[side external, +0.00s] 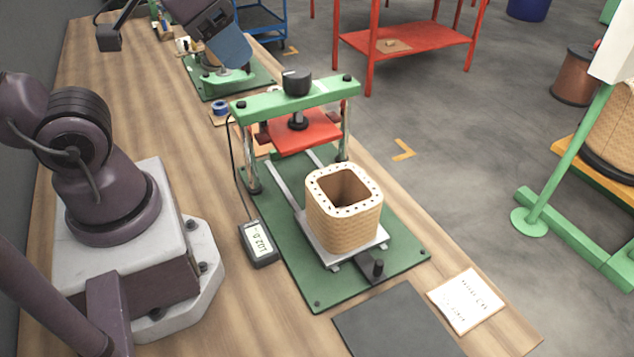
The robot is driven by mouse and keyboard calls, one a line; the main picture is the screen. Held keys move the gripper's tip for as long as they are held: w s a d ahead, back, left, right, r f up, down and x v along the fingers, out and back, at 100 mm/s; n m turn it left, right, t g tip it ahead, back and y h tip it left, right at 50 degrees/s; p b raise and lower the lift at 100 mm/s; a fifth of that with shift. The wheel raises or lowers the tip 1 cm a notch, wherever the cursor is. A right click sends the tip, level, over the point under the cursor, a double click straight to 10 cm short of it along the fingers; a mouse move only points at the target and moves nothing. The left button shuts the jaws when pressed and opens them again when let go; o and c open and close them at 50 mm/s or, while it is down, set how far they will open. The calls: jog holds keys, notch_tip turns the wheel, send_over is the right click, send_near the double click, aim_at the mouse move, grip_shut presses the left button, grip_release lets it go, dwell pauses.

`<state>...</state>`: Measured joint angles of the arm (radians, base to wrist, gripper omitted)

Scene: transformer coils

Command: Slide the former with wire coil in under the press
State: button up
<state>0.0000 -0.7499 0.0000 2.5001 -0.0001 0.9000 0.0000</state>
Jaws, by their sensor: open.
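The former with wire coil (344,215), a tan square block with a hollow centre and a pale dotted rim, stands upright on a light metal sliding plate (333,258). The plate sits on rails at the near part of the green base, with a dark knob (378,267) at its front. The press (297,100) stands behind it, with a green crossbar, black top knob and raised red platen (304,132). The former is in front of the platen, not beneath it. My gripper (231,50) is open at the top, far behind and left of the former; its fingertips are hard to make out.
A small meter (258,243) with a cable stands left of the base. A black mat (395,325) and a paper sheet (466,300) lie at the front. Another green fixture (222,82) and a blue tape roll (220,107) are behind the press.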

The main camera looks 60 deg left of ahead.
jog(key=shift+d, duration=0.1)
jog(key=c, duration=0.3)
jog(key=shift+w+d+f+m+g, duration=0.2)
jog(key=shift+d+f+m+g, duration=0.15)
jog(key=shift+d+f, duration=0.15)
jog(key=shift+w+d+f+m+g, duration=0.25)
jog(key=shift+d+f+g, duration=0.15)
jog(key=shift+f, duration=0.2)
grip_shut()
jog(key=m+g+y, duration=0.4)
jog(key=m+g, duration=0.1)
jog(key=m, duration=0.9)
send_over(351, 286)
jog(key=s+d, duration=0.2)
jog(key=d, duration=0.2)
notch_tip(351, 286, down, 21)
jog(key=w+d+f+m, duration=0.1)
jog(key=w+m, duration=0.1)
jog(key=m, duration=0.1)
jog(key=shift+t, duration=0.45)
jog(key=x, duration=0.9)
jog(key=shift+a+f, duration=0.2)
jog(key=shift+a, duration=0.05)
jog(key=a, duration=0.2)
jog(key=shift+a+r, duration=0.2)
jog(key=shift+a, duration=0.05)
jog(key=shift+w+a, duration=0.1)
jog(key=shift+a, duration=0.45)
